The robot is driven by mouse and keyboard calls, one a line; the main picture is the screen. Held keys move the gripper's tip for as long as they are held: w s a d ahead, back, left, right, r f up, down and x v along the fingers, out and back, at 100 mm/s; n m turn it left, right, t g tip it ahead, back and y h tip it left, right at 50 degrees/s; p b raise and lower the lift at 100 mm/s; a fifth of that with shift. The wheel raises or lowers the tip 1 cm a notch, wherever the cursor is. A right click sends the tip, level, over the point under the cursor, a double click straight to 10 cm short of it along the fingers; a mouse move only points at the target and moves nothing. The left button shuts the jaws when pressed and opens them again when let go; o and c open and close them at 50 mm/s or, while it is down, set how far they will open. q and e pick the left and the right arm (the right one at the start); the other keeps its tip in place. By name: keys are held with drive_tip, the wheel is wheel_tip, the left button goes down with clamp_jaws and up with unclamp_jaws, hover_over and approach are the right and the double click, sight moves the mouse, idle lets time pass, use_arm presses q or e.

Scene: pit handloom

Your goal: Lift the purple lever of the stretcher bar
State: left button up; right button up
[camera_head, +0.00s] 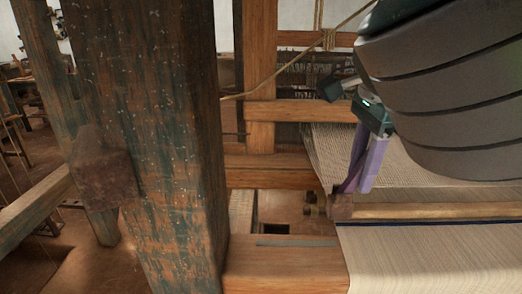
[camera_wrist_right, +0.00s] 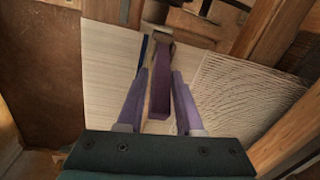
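The stretcher bar (camera_head: 430,211) is a light wooden bar lying across the cloth at the right of the head view. Its purple lever (camera_head: 348,183) stands up at the bar's left end, partly hidden by my gripper. In the right wrist view the lever (camera_wrist_right: 160,88) lies between the two lighter purple fingers. My right gripper (camera_head: 366,168) reaches down from above. Its fingers (camera_wrist_right: 160,75) are on either side of the lever, with narrow gaps showing, so it looks open around it. Whether a fingertip touches the lever cannot be told. My left gripper is not in view.
A thick, worn wooden post (camera_head: 155,150) fills the left of the head view. Wooden loom beams (camera_head: 285,262) lie left of the cloth. The woven cloth (camera_head: 430,260) spreads at the lower right. A cord (camera_head: 295,62) runs slanting behind.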

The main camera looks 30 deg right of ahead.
clamp_jaws()
idle(1.0)
